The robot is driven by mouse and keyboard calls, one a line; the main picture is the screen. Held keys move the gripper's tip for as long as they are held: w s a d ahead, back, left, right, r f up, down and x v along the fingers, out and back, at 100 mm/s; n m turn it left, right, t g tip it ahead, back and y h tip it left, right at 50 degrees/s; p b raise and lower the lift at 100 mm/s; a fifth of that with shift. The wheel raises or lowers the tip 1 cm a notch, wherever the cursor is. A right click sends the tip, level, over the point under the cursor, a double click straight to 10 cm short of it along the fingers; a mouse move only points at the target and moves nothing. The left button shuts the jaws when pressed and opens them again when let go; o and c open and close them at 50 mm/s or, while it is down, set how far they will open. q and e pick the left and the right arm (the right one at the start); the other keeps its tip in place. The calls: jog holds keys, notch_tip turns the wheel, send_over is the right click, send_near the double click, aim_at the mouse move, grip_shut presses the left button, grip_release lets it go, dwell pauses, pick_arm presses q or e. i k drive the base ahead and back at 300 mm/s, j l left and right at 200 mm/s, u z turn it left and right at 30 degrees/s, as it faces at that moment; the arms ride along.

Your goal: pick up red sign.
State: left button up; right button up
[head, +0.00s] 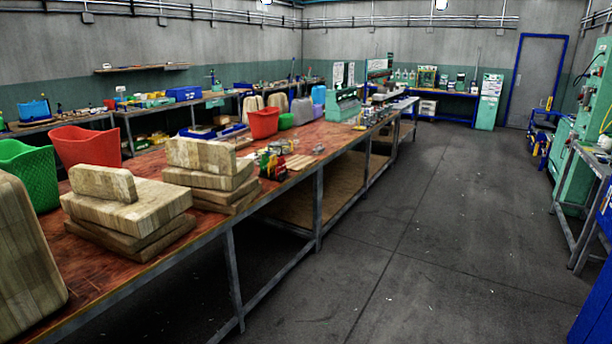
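I cannot make out a red sign in the head view. Neither of my grippers is in view. The clear red things are a large red basket (86,147) at the left on the long workbench and a smaller red bin (264,122) farther along it. A cluster of small red, yellow and green items (270,163) sits near the bench's front edge, too small to identify.
The long workbench (150,262) runs from near left to far middle. Stacked wooden blocks (130,200) and a green basket (28,172) stand on it. Open floor (440,220) lies right of it. Green machines (592,120) stand at the right, and a blue-framed door (538,80) is at the back.

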aim_at(280, 167)
jog(key=i+z, duration=0.25)
jog(key=i, duration=2)
